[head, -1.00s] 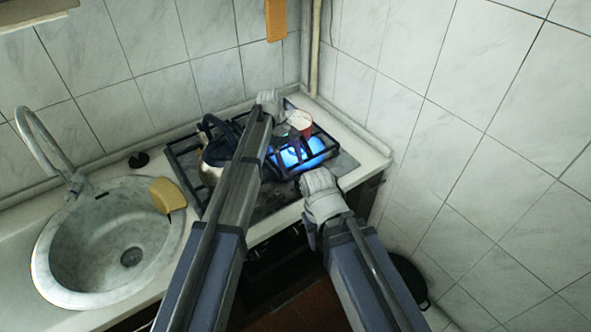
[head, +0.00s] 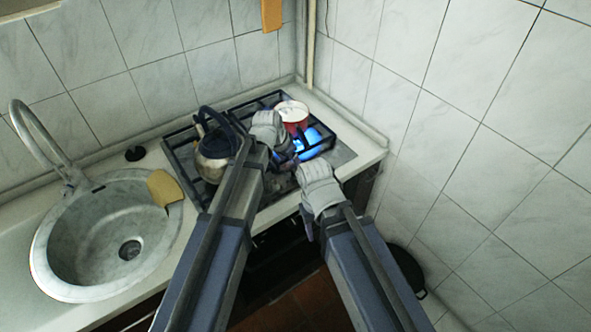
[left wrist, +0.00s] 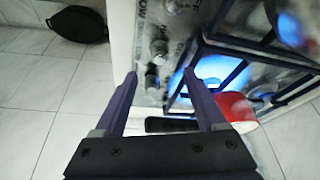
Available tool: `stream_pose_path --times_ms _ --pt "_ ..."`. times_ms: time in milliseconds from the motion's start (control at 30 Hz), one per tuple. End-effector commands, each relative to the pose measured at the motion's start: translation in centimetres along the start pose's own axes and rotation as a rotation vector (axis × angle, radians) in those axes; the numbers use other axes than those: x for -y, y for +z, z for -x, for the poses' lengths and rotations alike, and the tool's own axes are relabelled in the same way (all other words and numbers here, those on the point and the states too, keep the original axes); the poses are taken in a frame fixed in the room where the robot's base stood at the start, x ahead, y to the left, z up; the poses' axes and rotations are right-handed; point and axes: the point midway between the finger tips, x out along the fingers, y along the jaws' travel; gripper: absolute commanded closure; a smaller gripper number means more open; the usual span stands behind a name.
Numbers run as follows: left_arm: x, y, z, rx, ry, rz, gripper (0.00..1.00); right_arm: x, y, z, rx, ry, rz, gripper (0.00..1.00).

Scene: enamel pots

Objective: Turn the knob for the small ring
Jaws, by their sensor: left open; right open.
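The stove knobs (left wrist: 157,48) show in a short row on the stove's front panel in the left wrist view. A second knob (left wrist: 152,79) sits between my open left fingers in that picture; I cannot tell whether they touch it. My left gripper (head: 288,157) is over the stove's front in the head view, its fingertips partly hidden. The grate (head: 268,103) has a lit burner (head: 312,141) with a blue flame. A red pot (head: 292,112), white inside, stands behind it. My right gripper (head: 308,228) is open in front of the counter edge.
A kettle (head: 214,158) stands on the left of the grate. A black pan (head: 407,270) is low beside the stove. Tiled walls close the back and right.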

Motion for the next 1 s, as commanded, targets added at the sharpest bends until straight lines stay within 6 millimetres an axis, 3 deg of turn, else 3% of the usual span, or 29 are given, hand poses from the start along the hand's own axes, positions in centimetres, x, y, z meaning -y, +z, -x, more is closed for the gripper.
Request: stream_pose_path --times_ms 267,800,1000 --pt "0.0 0.1 -1.1 0.001 0.001 0.003 0.27 0.1 -0.1 -1.0 0.000 0.000 0.000 0.50" --pt "0.0 0.1 -7.5 0.001 0.002 0.003 0.27 0.7 -0.4 -6.9 0.000 0.000 0.000 0.50" --pt "0.0 0.0 -7.9 0.001 0.001 0.004 0.27 0.7 -0.4 -7.2 0.000 0.000 0.000 0.50"
